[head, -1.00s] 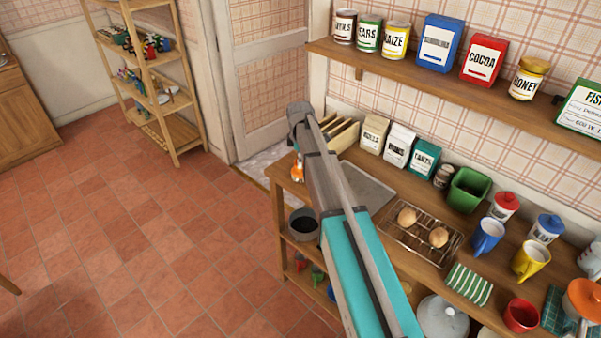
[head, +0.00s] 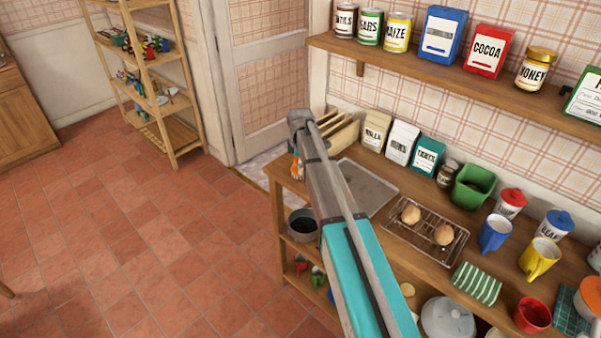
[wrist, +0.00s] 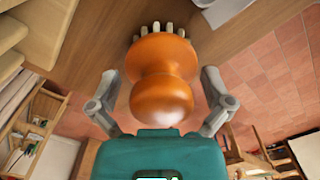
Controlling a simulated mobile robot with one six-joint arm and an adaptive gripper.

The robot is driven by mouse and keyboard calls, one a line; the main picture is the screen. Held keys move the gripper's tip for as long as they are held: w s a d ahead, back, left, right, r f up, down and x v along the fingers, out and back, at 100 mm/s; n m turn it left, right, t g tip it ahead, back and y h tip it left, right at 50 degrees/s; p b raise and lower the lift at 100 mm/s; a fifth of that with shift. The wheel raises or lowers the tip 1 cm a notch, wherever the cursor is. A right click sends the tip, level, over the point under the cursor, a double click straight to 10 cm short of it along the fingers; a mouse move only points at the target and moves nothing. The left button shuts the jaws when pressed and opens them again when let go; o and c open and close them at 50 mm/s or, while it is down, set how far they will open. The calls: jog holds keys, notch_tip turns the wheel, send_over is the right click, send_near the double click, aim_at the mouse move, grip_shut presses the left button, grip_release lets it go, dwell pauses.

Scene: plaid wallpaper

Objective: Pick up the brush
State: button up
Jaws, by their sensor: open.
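The brush has a rounded orange handle (wrist: 160,75) and pale bristles at its far end. It fills the middle of the wrist view, on or just above the wooden counter. My open gripper (wrist: 159,85) has one finger on each side of the handle, and gaps show between the fingers and the handle. In the head view, a small orange and white part of the brush (head: 296,164) shows at the counter's near left end, beside my arm. The fingers are hidden there.
A grey tray (head: 368,188), a wire rack (head: 425,229) with two round brown items, and a green tub (head: 474,186) stand along the counter. A wooden holder (head: 340,135) with upright slats is near the brush. The tiled floor at left is clear.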

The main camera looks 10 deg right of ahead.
jog(key=shift+f, duration=0.4)
dwell(0.3)
jog(key=c, duration=1)
jog(key=shift+r, duration=0.2)
notch_tip(320, 180, up, 3)
jog(key=p, duration=0.2)
jog(key=shift+f+p, duration=0.15)
jog(key=shift+p, duration=0.2)
jog(key=s+r+p, duration=1)
jog(key=s, duration=0.4)
